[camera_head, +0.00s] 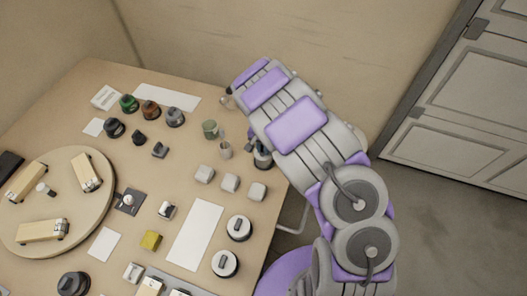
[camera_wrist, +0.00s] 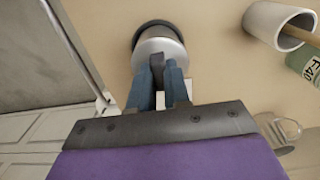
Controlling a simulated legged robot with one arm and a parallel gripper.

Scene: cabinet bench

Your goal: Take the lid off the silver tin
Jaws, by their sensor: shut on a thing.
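The silver tin's pale metallic round top (camera_wrist: 158,45) shows in the wrist view, with a dark round rim (camera_wrist: 138,38) behind its upper left side. A dark upright handle (camera_wrist: 157,66) stands on the near side of this top. My gripper (camera_wrist: 158,80) has its two blue fingers closed on the handle from both sides. I cannot tell whether the lid sits on the tin or is raised. In the head view the tin (camera_head: 263,159) is at the table's right edge, partly hidden by my arm.
A white cup (camera_wrist: 262,24) with a stick, a green labelled jar (camera_wrist: 304,66) and a clear glass (camera_wrist: 281,130) stand right of the fingers. Pale blocks (camera_head: 230,183) and two round lidded containers (camera_head: 239,228) are nearer in the head view. Floor lies beyond the table edge.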

